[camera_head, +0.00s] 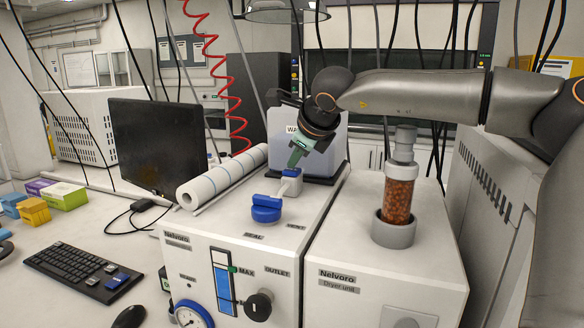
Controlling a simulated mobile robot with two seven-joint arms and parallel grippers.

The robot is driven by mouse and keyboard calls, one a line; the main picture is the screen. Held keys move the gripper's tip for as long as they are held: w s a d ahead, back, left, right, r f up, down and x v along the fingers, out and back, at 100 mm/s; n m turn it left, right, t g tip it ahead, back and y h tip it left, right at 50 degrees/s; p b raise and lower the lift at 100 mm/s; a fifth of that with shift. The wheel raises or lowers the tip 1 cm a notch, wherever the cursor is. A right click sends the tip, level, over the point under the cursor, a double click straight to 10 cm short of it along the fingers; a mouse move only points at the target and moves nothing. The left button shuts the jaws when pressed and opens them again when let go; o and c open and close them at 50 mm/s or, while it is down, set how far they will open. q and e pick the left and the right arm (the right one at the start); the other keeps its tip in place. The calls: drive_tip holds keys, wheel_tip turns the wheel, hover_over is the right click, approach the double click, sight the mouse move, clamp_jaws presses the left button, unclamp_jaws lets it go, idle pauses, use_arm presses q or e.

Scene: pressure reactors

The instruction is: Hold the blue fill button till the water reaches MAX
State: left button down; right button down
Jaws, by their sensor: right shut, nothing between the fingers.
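Behind the knob a pale part with a blue top (291,175) stands below my right gripper (296,157). My right gripper points down, shut and empty, its green fingers at or just above this part; I cannot tell whether they touch. I cannot tell which blue part is the fill button. My left gripper is out of view.
A clear water tank (330,150) stands behind my gripper. The dryer unit (385,265) at right carries an upright column of brown beads (398,195). A white roll (222,177), monitor (157,145) and keyboard (82,270) are at left. Thin hoses hang above.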

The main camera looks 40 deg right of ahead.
sight(295, 171)
drive_tip(key=shift+r+p, duration=0.65)
drive_tip(key=shift+r, duration=0.25)
drive_tip(key=shift+r, duration=0.15)
wheel_tip(295, 171, up, 5)
drive_tip(key=p, duration=0.4)
drive_tip(key=shift+f, duration=0.2)
idle(0.8)
